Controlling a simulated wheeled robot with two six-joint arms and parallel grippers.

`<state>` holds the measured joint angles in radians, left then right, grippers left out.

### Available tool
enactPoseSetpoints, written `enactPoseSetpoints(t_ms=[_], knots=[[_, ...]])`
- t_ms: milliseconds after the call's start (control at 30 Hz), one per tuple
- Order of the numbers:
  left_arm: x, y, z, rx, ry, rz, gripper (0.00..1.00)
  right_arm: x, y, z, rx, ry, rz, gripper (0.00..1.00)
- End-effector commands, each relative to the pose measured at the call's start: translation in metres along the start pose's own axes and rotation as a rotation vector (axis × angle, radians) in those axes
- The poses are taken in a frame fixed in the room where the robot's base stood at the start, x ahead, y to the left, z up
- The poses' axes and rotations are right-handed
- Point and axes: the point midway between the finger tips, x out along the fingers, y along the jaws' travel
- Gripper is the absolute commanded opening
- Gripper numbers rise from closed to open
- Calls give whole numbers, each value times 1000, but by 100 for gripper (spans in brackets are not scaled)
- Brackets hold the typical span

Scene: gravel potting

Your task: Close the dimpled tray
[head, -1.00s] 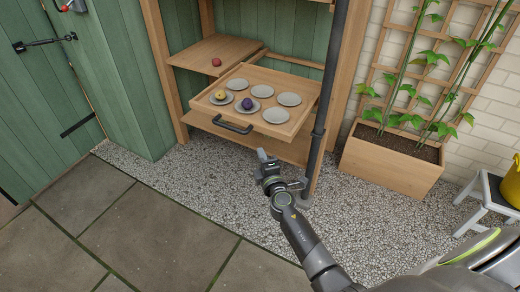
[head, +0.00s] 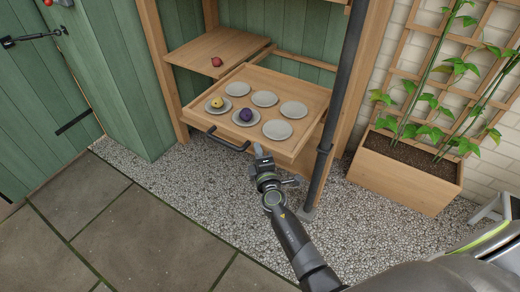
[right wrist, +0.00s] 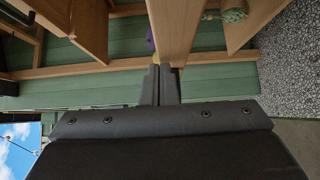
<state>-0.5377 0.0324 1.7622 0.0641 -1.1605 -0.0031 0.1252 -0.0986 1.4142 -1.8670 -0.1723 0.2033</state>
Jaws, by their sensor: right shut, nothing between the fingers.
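The dimpled tray (head: 291,146) is a wooden pull-out tray with several round grey dimples, standing out of the wooden shelf unit. A yellow fruit (head: 217,102) and a dark purple one (head: 246,114) sit in two of its dimples. A dark bar handle (head: 226,141) is on its front, left of my right gripper. My right gripper (head: 259,151) is shut and empty, close to the tray's front edge; I cannot tell whether it touches. In the right wrist view the shut fingers (right wrist: 160,72) point at a wooden board. My left gripper is not in view.
A dark upright post (head: 335,108) stands close to the tray's right side. A planter (head: 402,180) with climbing plants is at the right. Open gravel and paving lie in front.

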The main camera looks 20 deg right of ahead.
Motion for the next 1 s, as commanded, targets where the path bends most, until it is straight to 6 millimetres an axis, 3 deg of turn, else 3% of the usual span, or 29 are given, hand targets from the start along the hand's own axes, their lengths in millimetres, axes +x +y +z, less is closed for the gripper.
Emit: enactPoseSetpoints(t_ms=[367, 533, 800, 1000], knots=[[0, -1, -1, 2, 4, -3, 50, 1, 0, 2, -1, 0, 1, 0], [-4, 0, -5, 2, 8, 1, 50, 11, 0, 12, -2, 0, 2, 0], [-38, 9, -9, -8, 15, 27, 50, 52, -2, 52, -6, -2, 4, 0], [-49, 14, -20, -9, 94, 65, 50, 89, -3, 90, -5, -2, 5, 0]])
